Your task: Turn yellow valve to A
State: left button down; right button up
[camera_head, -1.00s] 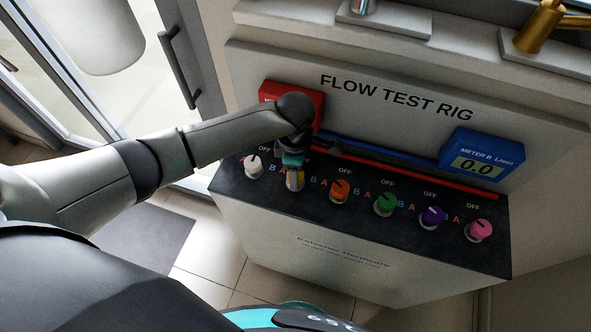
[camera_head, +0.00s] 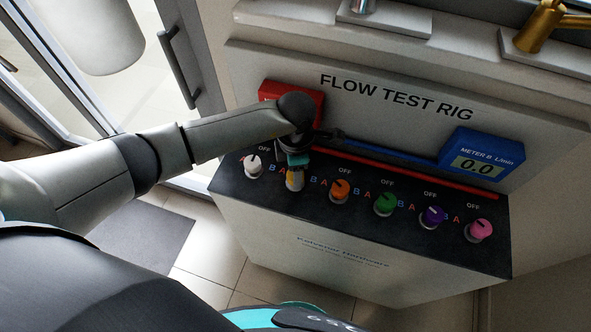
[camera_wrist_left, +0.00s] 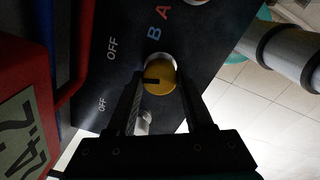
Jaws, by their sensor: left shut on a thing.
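The yellow valve (camera_head: 295,184) is the second knob from the left on the black panel of the flow test rig. My left gripper (camera_head: 293,168) is over it and shut on it, hiding much of it in the head view. In the left wrist view the yellow knob (camera_wrist_left: 161,78) sits between my gripper's fingers (camera_wrist_left: 160,92). Its black mark points to the left of that picture, the side with the OFF labels (camera_wrist_left: 112,48). A blue B (camera_wrist_left: 154,33) and a red A (camera_wrist_left: 165,11) show above it. My right gripper is not in view.
A white knob (camera_head: 254,168) stands close to the left; an orange knob (camera_head: 339,191) and green, purple and pink knobs stand to the right. The red meter (camera_head: 275,90) is partly behind my arm; its digits (camera_wrist_left: 30,140) show partly. Blue meter B (camera_head: 482,157) reads 0.0.

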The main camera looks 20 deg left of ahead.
pick_arm(q)
jog(key=n, duration=0.4)
jog(key=shift+n, duration=0.3)
jog(key=shift+n+p, duration=0.3)
jog(key=shift+n, duration=1.6)
jog(key=shift+c, duration=1.4)
grip_release()
notch_tip(320, 180, up, 15)
jog(key=shift+d, duration=0.15)
